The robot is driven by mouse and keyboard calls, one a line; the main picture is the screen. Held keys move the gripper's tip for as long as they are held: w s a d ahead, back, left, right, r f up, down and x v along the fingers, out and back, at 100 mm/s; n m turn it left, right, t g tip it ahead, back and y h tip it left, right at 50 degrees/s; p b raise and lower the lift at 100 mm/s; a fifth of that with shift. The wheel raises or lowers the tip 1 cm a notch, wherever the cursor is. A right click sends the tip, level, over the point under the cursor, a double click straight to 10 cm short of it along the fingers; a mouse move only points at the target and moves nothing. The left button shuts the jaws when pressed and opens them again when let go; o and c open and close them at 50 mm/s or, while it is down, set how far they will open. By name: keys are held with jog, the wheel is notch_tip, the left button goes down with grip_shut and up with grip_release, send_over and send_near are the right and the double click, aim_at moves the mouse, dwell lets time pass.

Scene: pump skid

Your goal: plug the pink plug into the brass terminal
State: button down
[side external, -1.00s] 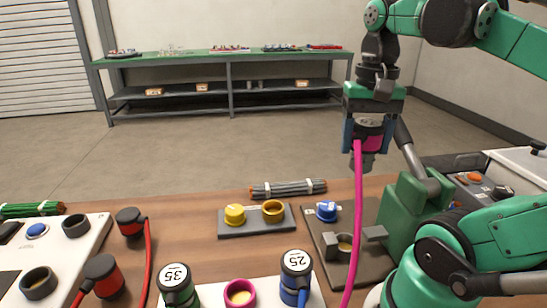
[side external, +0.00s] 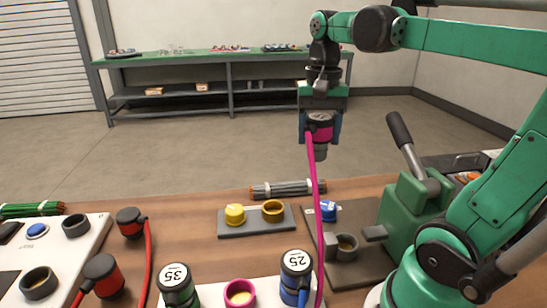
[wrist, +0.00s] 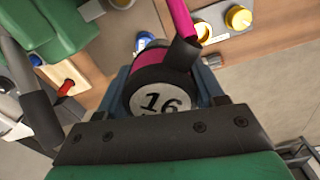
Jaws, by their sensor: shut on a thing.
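The pink plug (side external: 319,134) has a black body, a pink band and a white top marked 16. My gripper (side external: 320,130) is shut on it and holds it upright, high above the bench. In the wrist view the plug (wrist: 160,92) sits between the fingers, and its pink cable (wrist: 178,18) leads away past the top edge. The brass terminal (side external: 273,209) is an open ring on a grey plate (side external: 256,222), beside a yellow knob (side external: 234,214). It lies below and to the left of my gripper in the side view. It also shows in the wrist view (wrist: 203,31), apart from the plug.
A blue knob (side external: 327,210) and a grey socket (side external: 346,246) stand right of the plate. A green lever clamp (side external: 408,205) rises at right. Plugs 35 (side external: 175,285) and 25 (side external: 296,275) flank a pink-ringed socket (side external: 239,293) in front. A cable bundle (side external: 288,189) lies behind.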

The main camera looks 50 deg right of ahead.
jog(key=shift+w+a+f, duration=0.25)
jog(key=shift+w+f, duration=1.2)
jog(key=shift+f, duration=0.75)
jog(key=shift+w+a+f, duration=0.2)
jog(key=shift+w+f, duration=1.3)
jog(key=shift+f, duration=0.65)
jog(key=shift+w+a+f, duration=0.25)
jog(key=shift+w+f, duration=1.2)
jog(key=shift+f, duration=0.75)
jog(key=shift+f, duration=1.65)
jog(key=shift+c, duration=0.2)
grip_release()
notch_tip(320, 180, up, 6)
jog(key=shift+f, duration=0.2)
